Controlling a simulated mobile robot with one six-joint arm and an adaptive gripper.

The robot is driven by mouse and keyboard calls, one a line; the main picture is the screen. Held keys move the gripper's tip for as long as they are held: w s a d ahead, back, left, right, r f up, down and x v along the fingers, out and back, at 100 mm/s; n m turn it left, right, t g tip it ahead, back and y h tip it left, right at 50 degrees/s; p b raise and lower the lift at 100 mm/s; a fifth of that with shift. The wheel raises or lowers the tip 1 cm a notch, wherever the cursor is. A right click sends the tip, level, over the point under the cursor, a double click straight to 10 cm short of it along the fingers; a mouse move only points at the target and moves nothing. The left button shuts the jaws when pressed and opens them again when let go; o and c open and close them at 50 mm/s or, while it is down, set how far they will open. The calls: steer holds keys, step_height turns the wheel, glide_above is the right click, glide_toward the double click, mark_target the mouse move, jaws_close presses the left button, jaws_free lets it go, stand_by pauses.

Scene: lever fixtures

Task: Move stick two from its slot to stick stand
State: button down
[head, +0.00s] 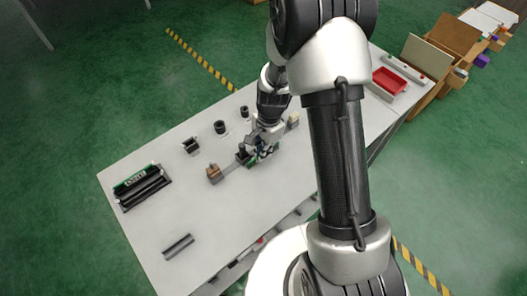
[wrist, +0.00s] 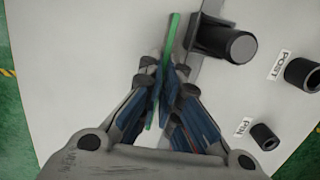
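My gripper (wrist: 165,78) points down over the table, its fingers close together around a thin green stick (wrist: 173,33). The stick's upper end shows beyond the fingertips, and a lower part shows between the fingers. I cannot tell whether its far end is in a slot. In the head view my gripper (head: 262,150) is low over a grey strip, with bits of green beside it. No label shows which stick is stick two, and I cannot identify the stick stand for certain.
A dark round knob (wrist: 240,45) sits just right of the stick. Hollow dark cylinders stand near the POST label (wrist: 279,65) and PIN label (wrist: 244,125). In the head view, a brown block (head: 213,174), a black rack (head: 143,188) and a grey channel (head: 178,246) sit leftward.

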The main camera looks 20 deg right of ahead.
steer(key=c, duration=2.3)
jaws_free()
steer(key=shift+f, duration=0.15)
steer(key=o, duration=0.5)
